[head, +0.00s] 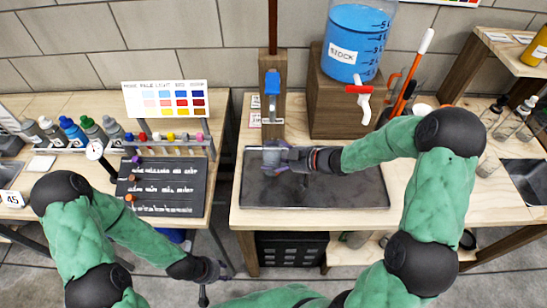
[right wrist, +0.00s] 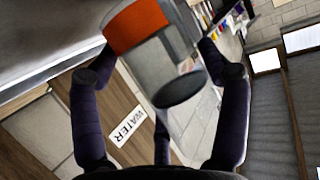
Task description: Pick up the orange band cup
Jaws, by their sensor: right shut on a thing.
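The orange band cup (right wrist: 158,45) is a clear cup with a broad orange band and a dark round end. In the right wrist view it sits between the fingers of my right gripper (right wrist: 160,85), which is shut on it. In the head view my right gripper (head: 283,158) is over the dark tray (head: 340,190), below the blue tap (head: 272,83); the cup is mostly hidden there. My left gripper (head: 213,270) hangs low in front of the left table, away from the cup. Its fingers are too small and dark to read.
A blue stock tank (head: 357,42) with a red-handled tap (head: 360,92) stands on a wooden block right of the post. A WATER label (right wrist: 127,125) shows close by. Bottles (head: 75,132), a colour chart (head: 168,99) and a dark board (head: 160,187) are on the left table.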

